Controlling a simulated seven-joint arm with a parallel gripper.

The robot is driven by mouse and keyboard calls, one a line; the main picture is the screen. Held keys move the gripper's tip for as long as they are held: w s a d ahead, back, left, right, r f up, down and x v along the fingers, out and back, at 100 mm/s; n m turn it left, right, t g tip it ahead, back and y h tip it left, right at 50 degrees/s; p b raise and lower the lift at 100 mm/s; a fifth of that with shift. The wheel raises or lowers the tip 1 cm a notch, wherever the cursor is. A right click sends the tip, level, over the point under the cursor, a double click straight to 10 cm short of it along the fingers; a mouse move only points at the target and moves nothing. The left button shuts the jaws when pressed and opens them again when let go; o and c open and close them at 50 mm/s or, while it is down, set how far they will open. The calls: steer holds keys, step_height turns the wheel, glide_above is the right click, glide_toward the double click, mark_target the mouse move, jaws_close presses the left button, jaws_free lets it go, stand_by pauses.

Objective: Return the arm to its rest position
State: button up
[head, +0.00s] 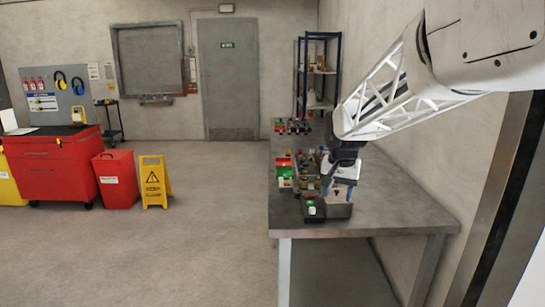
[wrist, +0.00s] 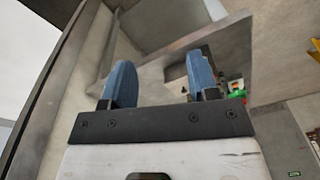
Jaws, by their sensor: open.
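My arm reaches in from the upper right in the head view, over the grey workbench (head: 385,212). My gripper (head: 338,190) is low above the near part of the bench, close to the devices there. In the wrist view, the two blue fingers of my gripper (wrist: 160,85) stand well apart with nothing between them. The gap between the fingertips and the devices cannot be told.
Red, green and dark devices (head: 285,167) crowd the bench's left side, and a dark box with a green button (head: 311,207) sits near its front. A shelf rack (head: 318,75) stands behind. The bench's right front is clear. A yellow floor sign (head: 154,182) stands left.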

steer(key=s+f+n, duration=0.2)
steer(key=s, duration=1.6)
steer(key=s+f+n+t, duration=0.1)
steer(key=s+f+n, duration=0.1)
steer(key=s, duration=1.6)
steer(key=shift+d+f, duration=0.4)
steer(key=shift+d, duration=0.05)
